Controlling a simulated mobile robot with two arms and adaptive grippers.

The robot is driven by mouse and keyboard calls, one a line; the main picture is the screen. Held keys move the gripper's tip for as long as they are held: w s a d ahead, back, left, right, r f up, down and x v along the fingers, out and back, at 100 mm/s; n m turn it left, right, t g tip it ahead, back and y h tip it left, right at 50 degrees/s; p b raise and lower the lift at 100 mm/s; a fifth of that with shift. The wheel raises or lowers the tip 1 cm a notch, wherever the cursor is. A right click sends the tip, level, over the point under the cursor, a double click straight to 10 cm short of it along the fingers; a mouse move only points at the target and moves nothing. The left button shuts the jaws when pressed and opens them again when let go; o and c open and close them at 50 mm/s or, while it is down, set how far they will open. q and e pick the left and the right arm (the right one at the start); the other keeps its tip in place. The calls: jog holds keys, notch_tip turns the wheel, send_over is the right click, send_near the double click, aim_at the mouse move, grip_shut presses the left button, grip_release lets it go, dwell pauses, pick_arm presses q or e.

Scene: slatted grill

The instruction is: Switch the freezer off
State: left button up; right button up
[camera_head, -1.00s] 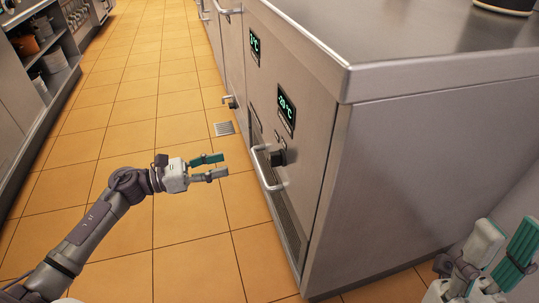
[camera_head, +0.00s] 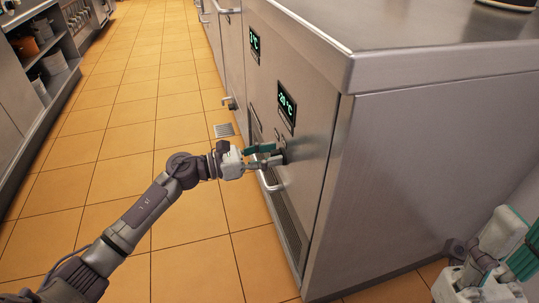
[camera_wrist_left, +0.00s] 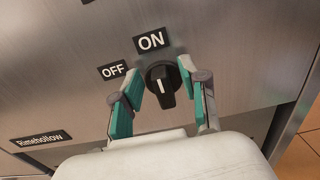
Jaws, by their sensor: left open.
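The freezer (camera_head: 321,140) is a steel cabinet on the right, its display (camera_head: 287,106) reading about -20 °C. Its black rotary knob (camera_wrist_left: 161,84) shows in the left wrist view, with the white pointer mark toward the ON label (camera_wrist_left: 151,41). The OFF label (camera_wrist_left: 112,70) is up and left of the knob. My left gripper (camera_head: 279,157) is open at the front panel, and its teal-padded fingers (camera_wrist_left: 155,95) stand on either side of the knob. I cannot tell whether they touch it. In the head view the gripper mostly hides the knob. My right gripper (camera_head: 510,245) is at the lower right, its fingers apart.
A bar handle (camera_head: 268,182) sticks out just below my left gripper. A second display (camera_head: 254,45) is farther along the counter front. Open shelves (camera_head: 62,78) stand at the left. The tiled floor (camera_head: 150,110) between is clear.

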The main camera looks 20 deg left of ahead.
pick_arm(q)
grip_shut()
